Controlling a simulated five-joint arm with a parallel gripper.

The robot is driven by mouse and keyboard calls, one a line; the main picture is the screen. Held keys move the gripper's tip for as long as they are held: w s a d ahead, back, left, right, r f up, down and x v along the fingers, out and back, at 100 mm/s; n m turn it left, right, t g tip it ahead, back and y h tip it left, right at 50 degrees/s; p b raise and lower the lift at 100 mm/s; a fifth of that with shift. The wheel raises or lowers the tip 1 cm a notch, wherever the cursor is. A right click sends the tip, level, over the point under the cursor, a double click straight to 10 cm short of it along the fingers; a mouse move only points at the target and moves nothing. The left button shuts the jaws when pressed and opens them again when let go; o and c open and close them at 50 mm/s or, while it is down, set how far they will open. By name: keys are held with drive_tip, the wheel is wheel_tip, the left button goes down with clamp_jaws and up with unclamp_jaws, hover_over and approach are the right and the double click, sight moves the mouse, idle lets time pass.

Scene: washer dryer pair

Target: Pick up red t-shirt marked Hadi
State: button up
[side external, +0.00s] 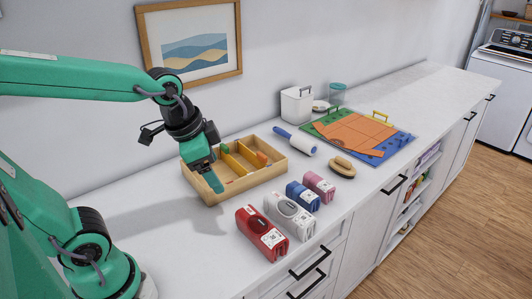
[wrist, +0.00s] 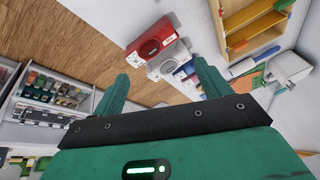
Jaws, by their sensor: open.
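A red folded bundle (side external: 262,233) with a white label stands upright near the counter's front edge, at the left end of a row. It looks like the red t-shirt, but the label's writing is too small to read. The red bundle also shows in the wrist view (wrist: 150,41), beyond the fingertips. My gripper (side external: 210,180) is above the near left part of a wooden tray, behind and left of the red bundle and apart from it. In the wrist view my gripper's two fingers (wrist: 160,84) are spread with nothing between them.
White (side external: 290,214), blue (side external: 303,195) and pink (side external: 319,186) bundles stand beside the red one. The divided wooden tray (side external: 272,172) lies behind. A lint roller (side external: 295,140), brush (side external: 342,167), folding board (side external: 394,145) and white bin (side external: 296,105) are further right. The counter left of the red bundle is clear.

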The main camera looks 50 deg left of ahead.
drive_tip(key=w+d+f+m+g, duration=0.2)
drive_tip(key=w+f+m, duration=0.3)
drive_tip(key=m, duration=0.1)
drive_tip(key=m+g, duration=0.2)
drive_tip(key=m, duration=0.4)
hover_over(261, 223)
drive_tip(key=f, duration=0.7)
drive_tip(key=shift+s+a+f, duration=0.1)
drive_tip(key=shift+a+f, duration=0.15)
drive_tip(key=shift+f, duration=0.1)
drive_tip(key=shift+w+d+f+m, duration=0.15)
drive_tip(key=shift+w+f+m, duration=0.05)
drive_tip(key=shift+f+m, duration=0.4)
drive_tip(key=shift+f, duration=0.1)
drive_tip(key=shift+f, duration=1.2)
drive_tip(key=shift+f, duration=0.1)
drive_tip(key=shift+s+d+f, duration=0.1)
drive_tip(key=shift+f, duration=2.4)
